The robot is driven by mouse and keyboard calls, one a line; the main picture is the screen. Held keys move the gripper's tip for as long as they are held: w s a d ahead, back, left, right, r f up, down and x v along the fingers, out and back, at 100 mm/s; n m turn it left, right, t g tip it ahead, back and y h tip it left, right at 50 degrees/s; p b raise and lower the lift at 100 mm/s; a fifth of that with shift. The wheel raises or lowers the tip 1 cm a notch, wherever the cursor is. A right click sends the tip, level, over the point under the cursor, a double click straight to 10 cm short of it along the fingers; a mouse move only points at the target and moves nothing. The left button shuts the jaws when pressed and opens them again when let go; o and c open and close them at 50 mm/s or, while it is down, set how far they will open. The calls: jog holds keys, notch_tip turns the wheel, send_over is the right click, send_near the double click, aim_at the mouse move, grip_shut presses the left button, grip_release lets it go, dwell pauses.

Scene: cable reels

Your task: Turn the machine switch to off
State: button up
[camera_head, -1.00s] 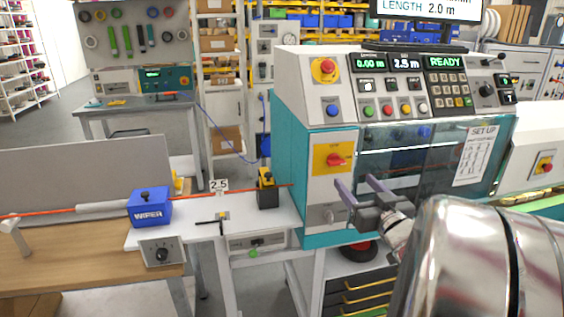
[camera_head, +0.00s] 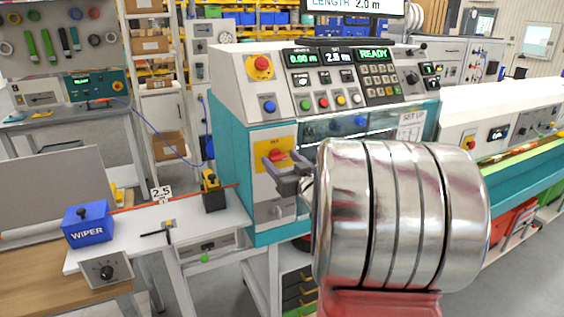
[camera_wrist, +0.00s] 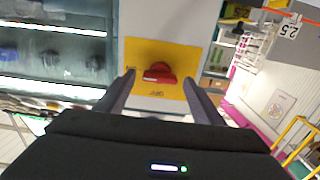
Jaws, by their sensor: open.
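The machine switch is a red rotary knob (camera_wrist: 159,72) on a yellow plate (camera_wrist: 160,52) in the wrist view. In the head view the same red switch (camera_head: 277,154) shows on its yellow plate (camera_head: 264,165) on the machine's white front panel. My gripper (camera_head: 272,161) is in front of the plate, partly overlapping the knob in the head view. In the wrist view my gripper's (camera_wrist: 158,85) fingers are open, one on each side of the knob, with visible gaps to it. I cannot tell how deep the fingertips reach. Plate lettering is too small to read surely.
Above the switch are a red emergency button (camera_head: 261,66) on yellow, a blue button (camera_head: 268,105) and a keypad (camera_head: 381,77). A blue wiper block (camera_head: 88,224) and orange cable lie at left.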

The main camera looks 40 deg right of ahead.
jog(key=shift+c, duration=0.3)
jog(key=c, duration=1)
jog(key=shift+n, duration=0.4)
jog(key=n, duration=0.3)
jog(key=shift+a, duration=0.1)
jog(key=n, duration=0.5)
jog(key=shift+a, duration=0.1)
jog(key=n, duration=0.4)
jog(key=shift+f, duration=0.15)
jog(key=n, duration=0.5)
jog(key=shift+f, duration=0.2)
